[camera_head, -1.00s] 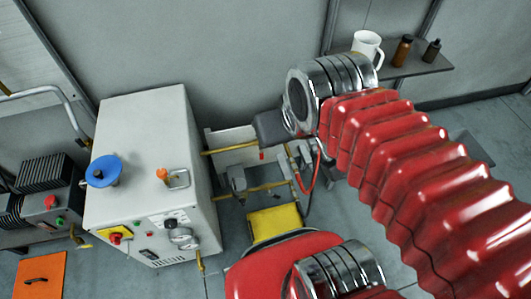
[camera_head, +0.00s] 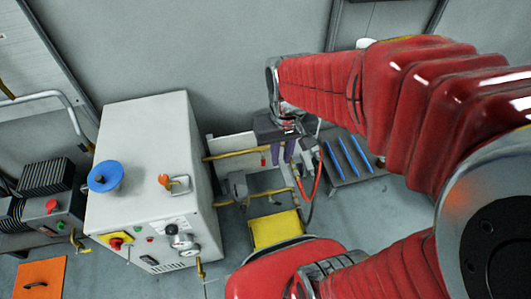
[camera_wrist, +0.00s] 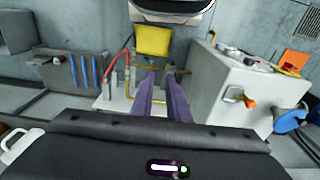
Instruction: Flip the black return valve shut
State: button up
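My gripper (camera_head: 282,152) hangs in front of the right part of a pale panel with brass pipes (camera_head: 232,154). Its two purple fingers (camera_wrist: 161,88) point away from the wrist camera, with a gap between them and nothing held. The brass pipes (camera_wrist: 134,92) also show behind and beside the fingers in the wrist view. A small red part (camera_head: 263,159) sits near the upper pipe. I cannot pick out the black return valve for certain in either view; my gripper covers part of the pipework.
A white cabinet (camera_head: 143,160) with a blue handwheel (camera_head: 105,176) and orange-tipped lever (camera_head: 165,180) stands left of the pipes. A yellow box (camera_head: 276,229) is below. Red hoses (camera_wrist: 128,66) and a rack with blue strips (camera_head: 345,160) are close by.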

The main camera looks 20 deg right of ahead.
jog(key=w+d+f+m+g, duration=0.2)
jog(key=w+f, duration=0.4)
jog(key=f, duration=0.4)
jog(key=m+t, duration=0.1)
jog(key=m, duration=1.5)
send_over(278, 203)
notch_tip(278, 203, down, 46)
jog(key=shift+w+f, duration=0.1)
jog(key=shift+w, duration=0.15)
jog(key=shift+f, duration=0.1)
jog(key=shift+f, duration=6.85)
jog(key=shift+c, duration=0.5)
